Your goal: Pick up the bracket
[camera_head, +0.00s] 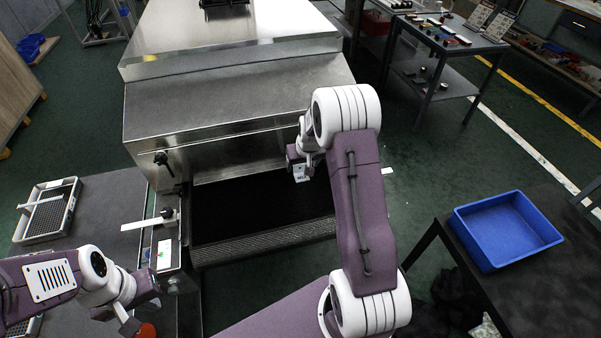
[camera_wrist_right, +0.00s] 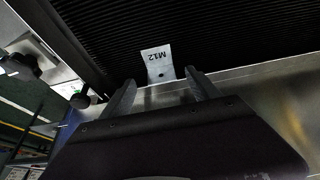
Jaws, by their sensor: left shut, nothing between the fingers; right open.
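The bracket (camera_wrist_right: 156,62) is a small pale metal piece marked M12 with a dark hole near its lower end. It lies on the black ribbed belt and also shows in the head view (camera_head: 301,174), partly covered by my right gripper. My right gripper (camera_wrist_right: 160,77) is open. In the right wrist view its two fingertips lie on either side of the bracket's lower end, with gaps; I cannot tell its height above the belt. My left gripper (camera_head: 132,324) is shut and empty at the lower left, away from the bracket.
The black belt (camera_head: 240,210) comes out from under the steel dryer housing (camera_head: 225,100). A blue bin (camera_head: 505,230) stands on a dark table at the right. A light tray (camera_head: 48,210) lies on the grey table at the left. A dark knob (camera_head: 162,158) sticks out beside the belt opening.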

